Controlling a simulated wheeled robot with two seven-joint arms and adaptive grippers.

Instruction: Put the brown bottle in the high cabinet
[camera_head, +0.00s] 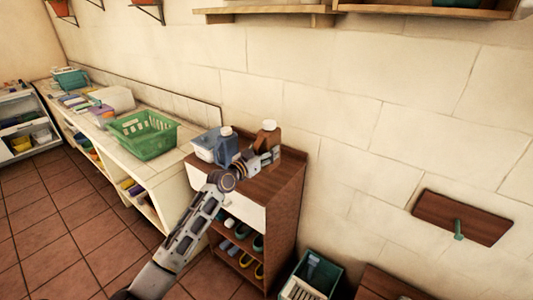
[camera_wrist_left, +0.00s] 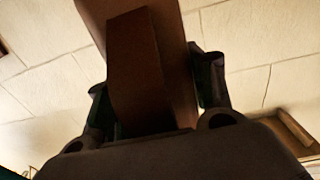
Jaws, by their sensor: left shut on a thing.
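The brown bottle (camera_head: 268,137) with a white cap stands upright on the top of the brown wooden cabinet, close to the wall, in the head view. My left gripper (camera_head: 264,157) is shut on the brown bottle from the front. In the left wrist view the brown bottle (camera_wrist_left: 145,60) fills the space between the two fingers (camera_wrist_left: 150,105); its cap is out of that view. It cannot be told whether the bottle's base touches the cabinet top. No high cabinet can be clearly made out; wooden wall shelves (camera_head: 265,11) show at the top edge. My right gripper is not in view.
A blue bottle (camera_head: 226,148) with a white cap stands just left of my gripper, beside a pale container (camera_head: 206,145). The wooden cabinet (camera_head: 284,185) has shoes on its lower shelves. A green basket (camera_head: 144,134) sits on the counter at left. A green bin (camera_head: 312,276) stands at right.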

